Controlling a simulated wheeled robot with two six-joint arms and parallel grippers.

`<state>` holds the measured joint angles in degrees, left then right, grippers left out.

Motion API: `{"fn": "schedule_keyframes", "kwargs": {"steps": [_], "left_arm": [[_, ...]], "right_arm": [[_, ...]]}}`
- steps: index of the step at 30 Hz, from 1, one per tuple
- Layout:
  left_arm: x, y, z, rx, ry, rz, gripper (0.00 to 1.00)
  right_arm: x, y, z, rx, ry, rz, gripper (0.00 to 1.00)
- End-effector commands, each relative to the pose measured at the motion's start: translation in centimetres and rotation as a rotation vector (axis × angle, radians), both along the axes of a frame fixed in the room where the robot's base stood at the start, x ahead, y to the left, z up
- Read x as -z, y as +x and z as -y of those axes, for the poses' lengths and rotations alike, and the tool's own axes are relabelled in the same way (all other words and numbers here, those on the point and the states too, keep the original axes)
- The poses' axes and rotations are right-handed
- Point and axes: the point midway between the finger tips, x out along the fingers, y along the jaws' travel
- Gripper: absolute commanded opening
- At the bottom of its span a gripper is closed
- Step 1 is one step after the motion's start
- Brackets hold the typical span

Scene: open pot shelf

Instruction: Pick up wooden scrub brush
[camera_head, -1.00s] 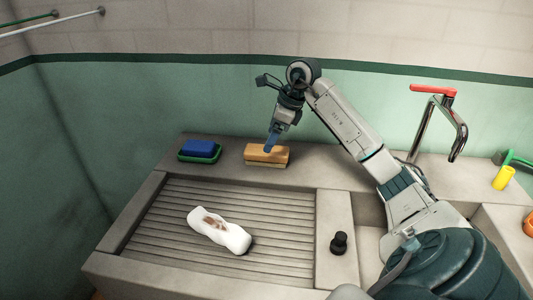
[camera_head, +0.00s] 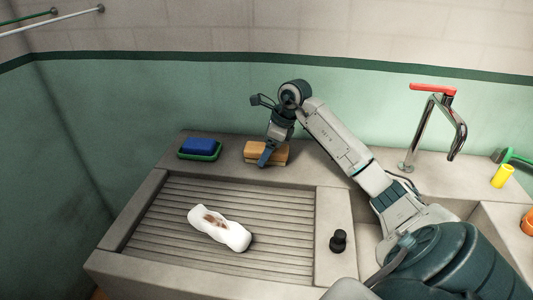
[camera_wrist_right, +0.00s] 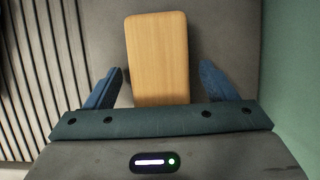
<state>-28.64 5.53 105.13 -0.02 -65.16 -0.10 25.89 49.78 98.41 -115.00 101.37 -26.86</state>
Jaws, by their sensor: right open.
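The wooden scrub brush (camera_head: 280,150) lies on the back ledge of the sink, behind the ribbed draining board. In the right wrist view the brush's light wooden top (camera_wrist_right: 157,58) lies between the two blue fingers of my right gripper (camera_wrist_right: 160,90). The fingers are open, with a gap on each side of the brush. The brush's underside is hidden in the wrist view. My left gripper is not in view.
A blue sponge (camera_head: 200,145) on a green dish (camera_head: 213,156) sits left of the brush. A stained white bottle-like object (camera_head: 219,229) lies on the draining board (camera_head: 165,225). A black knob (camera_head: 338,241), a tap (camera_head: 431,120) and a yellow cup (camera_head: 502,176) are to the right.

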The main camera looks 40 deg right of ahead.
Motion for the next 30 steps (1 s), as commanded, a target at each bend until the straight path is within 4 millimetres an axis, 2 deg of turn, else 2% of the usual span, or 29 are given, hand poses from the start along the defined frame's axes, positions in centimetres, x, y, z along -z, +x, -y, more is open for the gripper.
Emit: {"fn": "schedule_keyframes", "kwargs": {"steps": [17,20,25,30], "left_arm": [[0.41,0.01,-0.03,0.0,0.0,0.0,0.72],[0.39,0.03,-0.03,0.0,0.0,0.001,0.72],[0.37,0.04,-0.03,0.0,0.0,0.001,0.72],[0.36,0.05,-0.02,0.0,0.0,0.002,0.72]], "right_arm": [[0.43,0.0,0.0,0.0,0.0,0.0,0.78],[0.44,-0.01,0.01,0.0,0.0,0.0,0.62],[0.43,-0.01,0.01,0.0,0.0,0.0,0.29],[0.41,0.0,0.0,0.0,0.0,0.0,0.28]]}}
